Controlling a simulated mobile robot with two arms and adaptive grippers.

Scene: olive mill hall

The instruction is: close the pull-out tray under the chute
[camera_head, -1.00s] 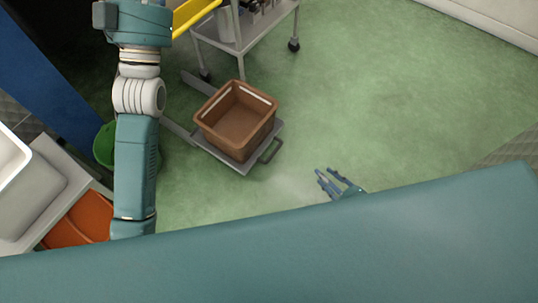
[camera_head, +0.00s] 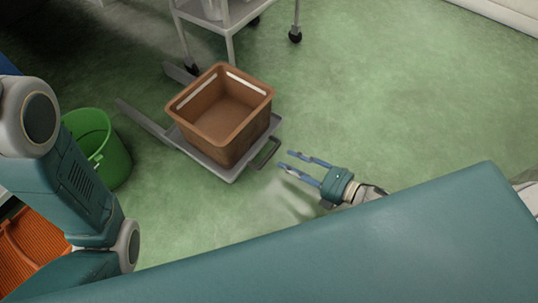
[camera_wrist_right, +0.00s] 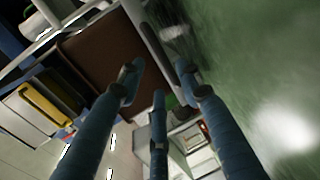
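The pull-out tray (camera_head: 203,158) is a grey plate low over the green floor, on two rails (camera_head: 146,122) that stick out at its upper left. A brown crate (camera_head: 240,140) stands on it. A dark bar handle (camera_head: 266,154) is on its right front edge. My right gripper (camera_head: 287,160) is just right of the handle, fingers spread, pointing at it with a small gap. In the right wrist view my spread, empty fingers (camera_wrist_right: 158,80) face the crate (camera_wrist_right: 100,48) and a grey bar. My left gripper is out of view; its arm shows at left. No chute shows clearly.
A grey wheeled cart (camera_head: 232,25) stands behind the tray. A green bucket (camera_head: 98,150) is left of it, and an orange crate (camera_head: 32,250) lies at lower left. The floor right of the tray is clear.

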